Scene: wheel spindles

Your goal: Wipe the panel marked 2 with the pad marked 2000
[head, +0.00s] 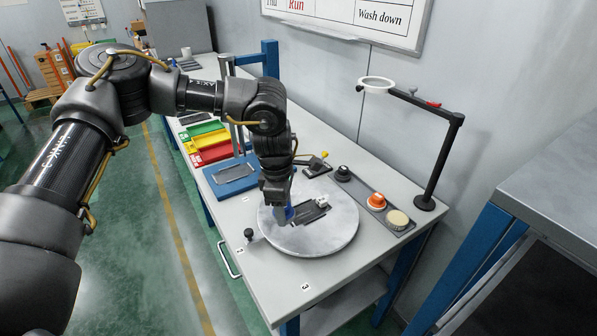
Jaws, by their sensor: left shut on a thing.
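My left gripper (279,207) reaches down over a round grey turntable (328,237) on the bench. I cannot tell whether the blue thing touches the panel. Number labels sit on the bench around the turntable; a 3 (306,287) is readable at the front. My right gripper is out of view.
A grey strip (362,190) right of the turntable holds a black knob (343,173), an orange knob (376,201) and a cream round pad (397,219). A black stand (440,165) with a ring rises behind. A blue tray (232,186) and coloured bins (208,143) lie farther back.

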